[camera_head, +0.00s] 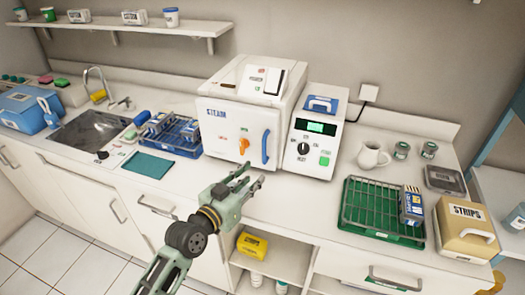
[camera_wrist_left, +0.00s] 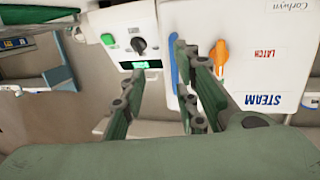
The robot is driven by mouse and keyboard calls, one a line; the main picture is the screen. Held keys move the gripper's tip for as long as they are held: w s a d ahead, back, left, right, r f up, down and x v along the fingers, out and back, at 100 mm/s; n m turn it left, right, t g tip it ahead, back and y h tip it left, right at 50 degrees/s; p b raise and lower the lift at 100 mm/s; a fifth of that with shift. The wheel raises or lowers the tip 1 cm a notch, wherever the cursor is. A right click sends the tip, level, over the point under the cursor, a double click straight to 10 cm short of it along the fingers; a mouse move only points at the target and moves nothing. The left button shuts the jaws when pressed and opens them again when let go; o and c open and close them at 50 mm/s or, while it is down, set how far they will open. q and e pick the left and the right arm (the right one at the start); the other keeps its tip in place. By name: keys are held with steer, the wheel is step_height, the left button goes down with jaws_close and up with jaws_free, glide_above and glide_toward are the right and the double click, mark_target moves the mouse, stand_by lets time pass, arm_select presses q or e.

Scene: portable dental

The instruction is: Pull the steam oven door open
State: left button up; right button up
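The white steam oven (camera_head: 228,112) stands on the counter, its door shut as far as I can see. The door carries a vertical blue handle (camera_head: 265,147) and an orange latch knob (camera_head: 244,146). My left gripper (camera_head: 254,178) is in front of the door, low, with its fingers apart and nothing between them. In the left wrist view the oven appears upside down. No contact is visible. My right gripper is not in view.
A white device (camera_head: 312,130) with a green display stands right of the oven. A blue rack (camera_head: 175,135) is left of it, beside a teal cloth (camera_head: 148,165) and the sink. A green rack (camera_head: 382,207) and white jug (camera_head: 372,157) are further right.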

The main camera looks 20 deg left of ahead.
mark_target(263, 149)
arm_select(q)
steer(key=shift+t+y, duration=0.3)
steer(key=shift+t, duration=0.4)
steer(key=w+r, duration=0.1)
steer(key=w, duration=0.2)
steer(key=w+r+p, duration=0.1)
steer(key=w, duration=0.2)
steer(key=w+r, duration=0.1)
steer(key=w, duration=0.2)
steer(key=shift+w+d, duration=0.15)
steer(key=shift+d, duration=0.05)
steer(key=shift+c, duration=0.3)
jaws_close()
